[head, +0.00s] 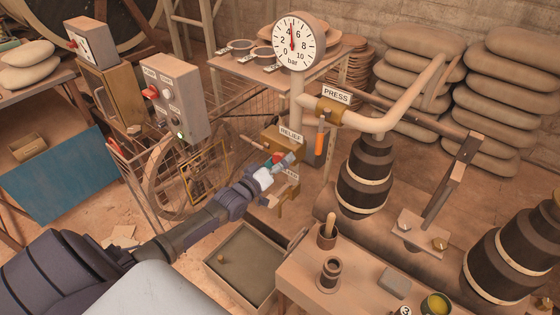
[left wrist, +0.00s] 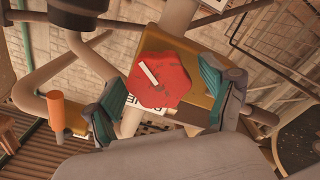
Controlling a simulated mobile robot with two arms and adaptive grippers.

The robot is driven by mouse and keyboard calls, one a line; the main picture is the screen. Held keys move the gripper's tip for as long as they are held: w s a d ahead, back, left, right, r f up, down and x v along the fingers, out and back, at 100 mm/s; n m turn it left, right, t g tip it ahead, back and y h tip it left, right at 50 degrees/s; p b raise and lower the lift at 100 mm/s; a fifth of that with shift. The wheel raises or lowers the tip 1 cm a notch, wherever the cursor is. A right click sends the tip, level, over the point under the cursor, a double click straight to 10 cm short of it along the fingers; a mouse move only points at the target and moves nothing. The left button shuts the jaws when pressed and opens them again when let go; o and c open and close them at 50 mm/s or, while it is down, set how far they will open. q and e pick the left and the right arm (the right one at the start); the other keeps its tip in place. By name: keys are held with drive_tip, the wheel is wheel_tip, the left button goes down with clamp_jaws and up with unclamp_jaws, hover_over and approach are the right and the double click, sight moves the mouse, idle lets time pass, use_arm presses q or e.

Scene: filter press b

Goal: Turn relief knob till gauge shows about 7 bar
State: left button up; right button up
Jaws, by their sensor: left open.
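The round white gauge (head: 299,41) marked in bar stands at the top centre of the head view. Its needle points nearly straight up, between 4 and 6, at about 5. The red relief knob (left wrist: 160,80) has a white mark line and sits on a brass-coloured block under the RELIEF label (head: 291,135). My left gripper (head: 281,161) is at the knob and covers much of it in the head view. In the left wrist view its teal-padded fingers (left wrist: 163,100) are open, one on each side of the knob. Contact cannot be told. My right gripper does not show.
A PRESS-labelled pipe (head: 390,121) runs right of the gauge. A grey control box (head: 174,98) stands left of the knob. A shallow tray (head: 244,264) lies below my left arm. A wooden bench (head: 330,290) with small pots is at the front. An orange handle (left wrist: 56,110) hangs near the knob.

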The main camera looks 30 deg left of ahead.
use_arm(q)
drive_tip(key=c, duration=1.2)
